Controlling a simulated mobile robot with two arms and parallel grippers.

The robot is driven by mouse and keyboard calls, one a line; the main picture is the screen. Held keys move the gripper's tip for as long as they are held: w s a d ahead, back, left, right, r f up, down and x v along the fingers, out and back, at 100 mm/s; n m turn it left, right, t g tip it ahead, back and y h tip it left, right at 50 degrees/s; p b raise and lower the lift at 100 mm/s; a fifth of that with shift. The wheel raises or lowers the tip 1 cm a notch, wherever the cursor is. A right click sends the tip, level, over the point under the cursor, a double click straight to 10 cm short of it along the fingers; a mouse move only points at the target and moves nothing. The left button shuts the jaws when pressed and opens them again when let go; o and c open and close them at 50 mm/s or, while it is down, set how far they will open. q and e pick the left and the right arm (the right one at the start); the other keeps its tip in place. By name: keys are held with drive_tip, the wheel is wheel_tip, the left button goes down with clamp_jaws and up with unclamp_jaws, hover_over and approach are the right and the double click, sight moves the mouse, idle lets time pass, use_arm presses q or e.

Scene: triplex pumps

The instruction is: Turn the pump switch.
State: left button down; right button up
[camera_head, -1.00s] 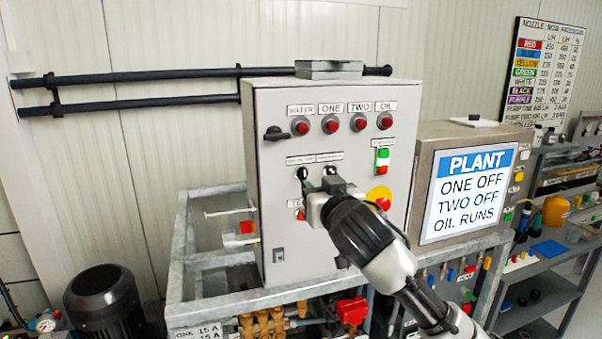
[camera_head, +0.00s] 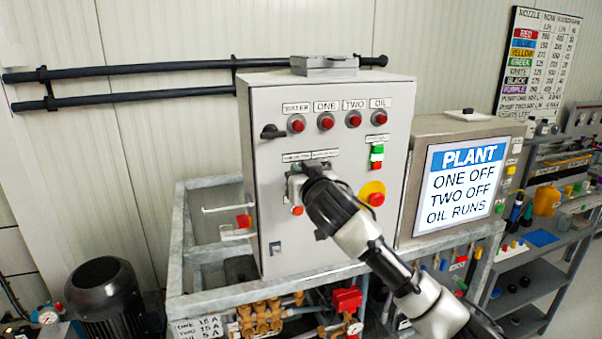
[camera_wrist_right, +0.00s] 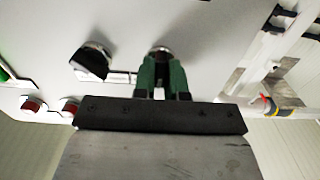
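The grey control cabinet (camera_head: 340,235) carries two switches under its row of red lamps. In the right wrist view, which shows the panel upside down, my right gripper's green fingers (camera_wrist_right: 161,62) are at the chrome ring of one switch (camera_wrist_right: 160,49). The fingers hide its handle, and whether they touch or grip it is unclear. The other switch, with a black handle (camera_wrist_right: 90,62), stands clear beside them. In the head view my right gripper (camera_head: 296,183) is at the left switch position and covers the switches. My left gripper is out of view.
Red lamps (camera_head: 326,121) sit above the switches, and a red-on-yellow stop button (camera_head: 375,199) is to the right. A black lever (camera_head: 272,132) is at the upper left. The plant screen (camera_head: 461,186) reads one off, two off, oil runs.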

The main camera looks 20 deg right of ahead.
clamp_jaws()
drive_tip(key=shift+a+n+p, duration=0.1)
drive_tip(key=shift+n+p, duration=1.8)
drive_tip(key=shift+n, duration=2.5)
drive_tip(key=o, duration=0.5)
unclamp_jaws()
drive_tip(key=shift+o, duration=0.2)
